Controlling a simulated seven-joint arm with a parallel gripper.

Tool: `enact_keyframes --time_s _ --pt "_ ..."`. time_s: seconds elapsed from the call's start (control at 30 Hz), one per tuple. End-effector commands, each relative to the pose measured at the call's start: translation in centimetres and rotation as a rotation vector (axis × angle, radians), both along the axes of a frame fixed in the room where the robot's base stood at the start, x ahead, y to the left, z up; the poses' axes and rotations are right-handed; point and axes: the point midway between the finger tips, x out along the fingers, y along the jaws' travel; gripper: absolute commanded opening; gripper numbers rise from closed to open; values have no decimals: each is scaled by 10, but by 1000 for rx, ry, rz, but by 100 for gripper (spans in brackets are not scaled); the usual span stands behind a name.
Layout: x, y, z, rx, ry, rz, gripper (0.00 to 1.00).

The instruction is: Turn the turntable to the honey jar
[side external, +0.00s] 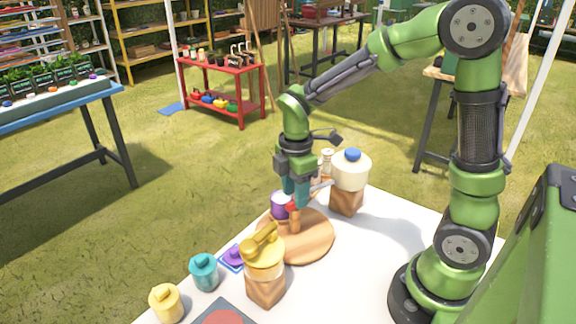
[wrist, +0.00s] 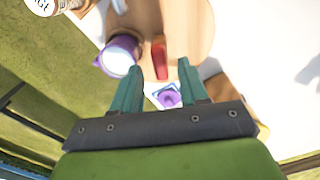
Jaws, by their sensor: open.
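The turntable (side external: 318,238) is a round wooden disc on the white table. It also fills the top middle of the wrist view (wrist: 192,30). A red-tipped wooden peg (side external: 295,221) stands on it, its red part showing in the wrist view (wrist: 159,58). A purple jar (side external: 280,206) is beside the peg; it also shows in the wrist view (wrist: 118,55). My gripper (side external: 297,196) is open above the turntable, its teal fingertips (wrist: 160,70) on either side of the red part in the picture; contact cannot be told. A yellow-topped jar (side external: 263,252) stands on a wooden block; I cannot tell if it holds honey.
A cream jar with a blue knob (side external: 350,172) stands on a block behind the turntable. A purple-marked card (side external: 235,257) lies nearby. The table right of the turntable is clear.

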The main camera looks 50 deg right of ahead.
Motion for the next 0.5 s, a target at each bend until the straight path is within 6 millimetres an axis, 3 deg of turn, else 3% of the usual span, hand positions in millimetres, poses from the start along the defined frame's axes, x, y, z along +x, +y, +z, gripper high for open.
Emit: enact_keyframes --time_s 0.2,0.5 --pt "0 0 -17 0 1 0 44" --pt "0 0 -18 0 0 0 42"
